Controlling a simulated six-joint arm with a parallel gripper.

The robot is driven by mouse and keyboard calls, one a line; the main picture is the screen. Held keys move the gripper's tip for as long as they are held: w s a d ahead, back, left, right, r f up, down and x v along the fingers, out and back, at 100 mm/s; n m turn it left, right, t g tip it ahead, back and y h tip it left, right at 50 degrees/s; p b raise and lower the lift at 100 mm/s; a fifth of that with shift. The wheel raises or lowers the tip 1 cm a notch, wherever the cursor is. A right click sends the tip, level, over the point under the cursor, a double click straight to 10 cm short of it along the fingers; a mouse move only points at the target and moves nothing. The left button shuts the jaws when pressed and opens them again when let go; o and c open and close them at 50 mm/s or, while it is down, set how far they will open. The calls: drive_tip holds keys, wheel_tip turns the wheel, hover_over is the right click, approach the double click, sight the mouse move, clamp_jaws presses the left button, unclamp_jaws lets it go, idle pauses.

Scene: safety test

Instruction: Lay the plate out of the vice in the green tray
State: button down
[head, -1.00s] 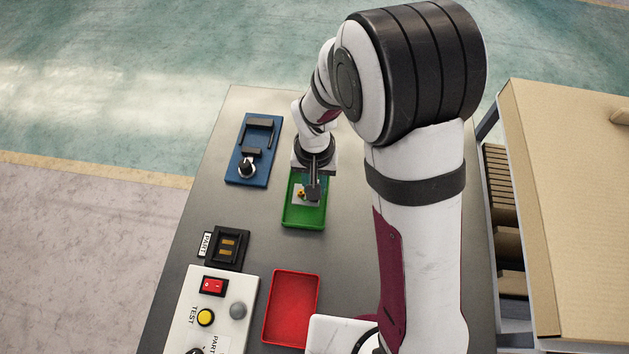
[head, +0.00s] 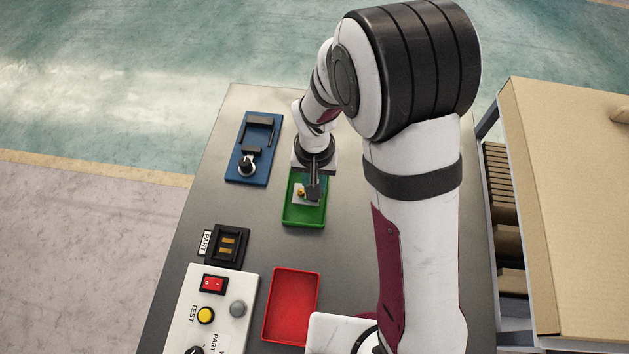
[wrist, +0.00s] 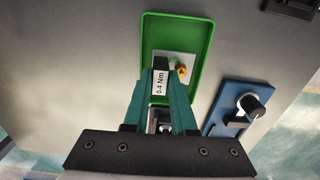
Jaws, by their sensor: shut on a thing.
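The plate (head: 299,195) is a small light-grey piece with a brass-coloured fitting on it. In the wrist view the plate (wrist: 175,60) and its brass fitting (wrist: 181,70) show just beyond my fingertips. My gripper (head: 313,190) is shut on the plate, over the green tray (head: 304,221). A white label reading "0.4 Nm" (wrist: 160,83) shows between the fingers in the wrist view. The plate is within the tray's outline; I cannot tell whether it touches the floor. The blue vice (head: 246,170) stands left of the tray, its jaws empty.
A red tray (head: 291,306) lies nearer, below the green one. A black holder labelled "PART" (head: 227,246) and a white control panel (head: 222,305) with a red switch and yellow button stand at left. Bare table surrounds the green tray.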

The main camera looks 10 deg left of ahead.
drive_tip(key=shift+f, duration=0.65)
idle(0.4)
drive_tip(key=c, duration=0.7)
unclamp_jaws()
drive_tip(key=shift+o, duration=0.2)
drive_tip(key=shift+r, duration=3.5)
